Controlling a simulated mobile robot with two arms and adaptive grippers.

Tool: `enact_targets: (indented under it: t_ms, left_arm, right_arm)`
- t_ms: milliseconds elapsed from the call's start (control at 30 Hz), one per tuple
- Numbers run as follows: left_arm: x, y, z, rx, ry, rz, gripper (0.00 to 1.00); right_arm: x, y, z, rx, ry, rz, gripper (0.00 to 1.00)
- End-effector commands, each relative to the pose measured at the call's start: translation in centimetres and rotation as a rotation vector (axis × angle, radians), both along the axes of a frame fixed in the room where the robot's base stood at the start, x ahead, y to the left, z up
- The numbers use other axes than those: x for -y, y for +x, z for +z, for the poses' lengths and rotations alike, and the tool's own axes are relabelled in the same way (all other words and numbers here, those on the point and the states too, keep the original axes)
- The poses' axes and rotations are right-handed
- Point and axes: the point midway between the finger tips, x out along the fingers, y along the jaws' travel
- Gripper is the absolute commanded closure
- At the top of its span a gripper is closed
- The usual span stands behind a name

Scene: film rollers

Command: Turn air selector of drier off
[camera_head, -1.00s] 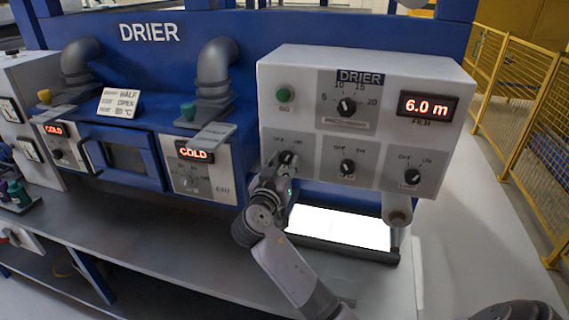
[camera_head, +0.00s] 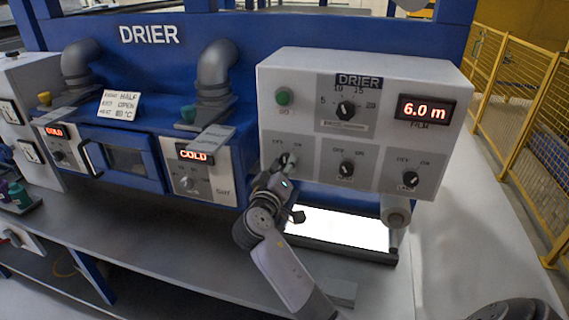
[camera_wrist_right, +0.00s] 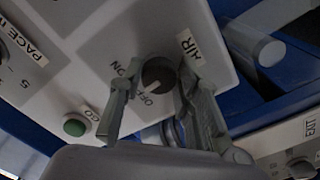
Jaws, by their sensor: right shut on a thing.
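The drier control box (camera_head: 365,62) is a pale panel on the right of the blue drier. Its air selector (camera_wrist_right: 158,72) is a dark round knob between the labels AIR, ON and OFF in the right wrist view. In the head view the selector (camera_head: 283,160) is at the panel's lower left, partly covered by my right gripper (camera_head: 279,170). My right gripper (camera_wrist_right: 158,88) is shut on the knob, one finger on each side of it. I cannot tell clearly where the knob's pointer stands. My left gripper is not in view.
Two similar knobs, the middle one (camera_head: 346,169) and the right one (camera_head: 410,179), sit beside the selector. A green button (camera_head: 283,97) and a dial (camera_head: 346,110) are above. A lit white plate (camera_head: 345,228) lies below the box. A yellow fence (camera_head: 520,100) stands right.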

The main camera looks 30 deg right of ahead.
Motion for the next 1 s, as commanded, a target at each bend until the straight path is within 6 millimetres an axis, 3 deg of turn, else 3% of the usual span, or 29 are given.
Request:
enact_targets:
  t_ms: [500,1000]
  left_arm:
    - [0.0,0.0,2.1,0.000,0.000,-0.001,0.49]
    - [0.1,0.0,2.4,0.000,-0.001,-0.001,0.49]
  right_arm:
    - [0.0,0.0,0.3,-0.278,-0.238,0.001,0.97]
    - [0.0,0.0,0.2,-0.341,-0.293,0.001,0.97]
